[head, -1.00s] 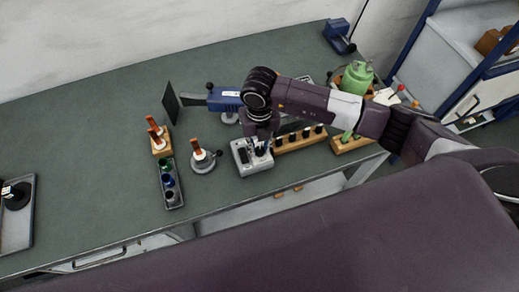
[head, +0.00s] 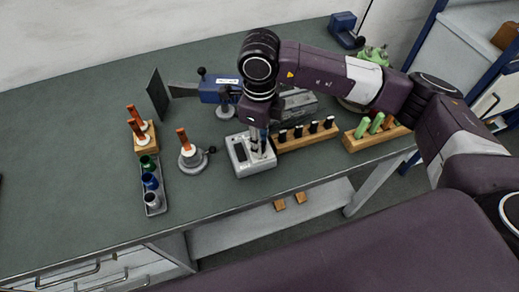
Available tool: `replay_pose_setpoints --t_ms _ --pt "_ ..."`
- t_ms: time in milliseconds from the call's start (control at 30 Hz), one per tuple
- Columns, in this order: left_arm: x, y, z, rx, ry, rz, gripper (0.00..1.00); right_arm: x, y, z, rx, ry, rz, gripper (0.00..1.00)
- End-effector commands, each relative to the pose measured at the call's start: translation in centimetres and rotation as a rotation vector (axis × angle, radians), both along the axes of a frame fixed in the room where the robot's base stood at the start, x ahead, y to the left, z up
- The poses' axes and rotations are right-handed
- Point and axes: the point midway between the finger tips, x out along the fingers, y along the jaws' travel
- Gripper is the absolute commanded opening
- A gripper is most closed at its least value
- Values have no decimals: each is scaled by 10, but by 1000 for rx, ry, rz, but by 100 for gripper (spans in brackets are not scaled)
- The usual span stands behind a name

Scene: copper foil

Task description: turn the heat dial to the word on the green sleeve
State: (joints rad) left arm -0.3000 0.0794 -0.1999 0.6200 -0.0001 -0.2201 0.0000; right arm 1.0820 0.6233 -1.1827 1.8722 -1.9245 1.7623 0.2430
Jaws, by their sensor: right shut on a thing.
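A grey control box (head: 241,163) stands near the front edge of the table, with a dark slot on its top left. My right gripper (head: 261,153) points down onto the right part of its top and is shut there on the heat dial, which the fingers mostly hide. The dial's words and pointer are too small to read. A green sleeve (head: 147,162) sits at the back of a narrow grey tray at left, ahead of a blue and a grey one. No word on it is legible. My left gripper is out of view.
A wooden rack with black-topped pieces (head: 305,137) stands just right of the box. Another rack with green pieces (head: 352,142) is farther right. A round grey stand (head: 193,160) with an orange-brown piece is at left.

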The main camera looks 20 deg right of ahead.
Motion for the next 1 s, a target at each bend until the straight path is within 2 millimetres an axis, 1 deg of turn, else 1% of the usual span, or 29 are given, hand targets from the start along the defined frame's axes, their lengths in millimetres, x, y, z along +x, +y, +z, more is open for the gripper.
replay_pose_setpoints --t_ms 33,100,300,400,600,1000 --pt "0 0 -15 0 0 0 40 2 0 -6 -1 -6 39 0" --pt "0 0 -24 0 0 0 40 2 0 -5 0 -5 93 0" --pt "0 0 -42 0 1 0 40 1 0 -3 -1 -4 218 0" --pt "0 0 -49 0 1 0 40 1 0 -2 1 -4 263 0" --pt "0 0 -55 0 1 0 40 1 0 0 1 -3 316 0" --pt "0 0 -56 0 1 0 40 1 0 1 0 -2 335 0"
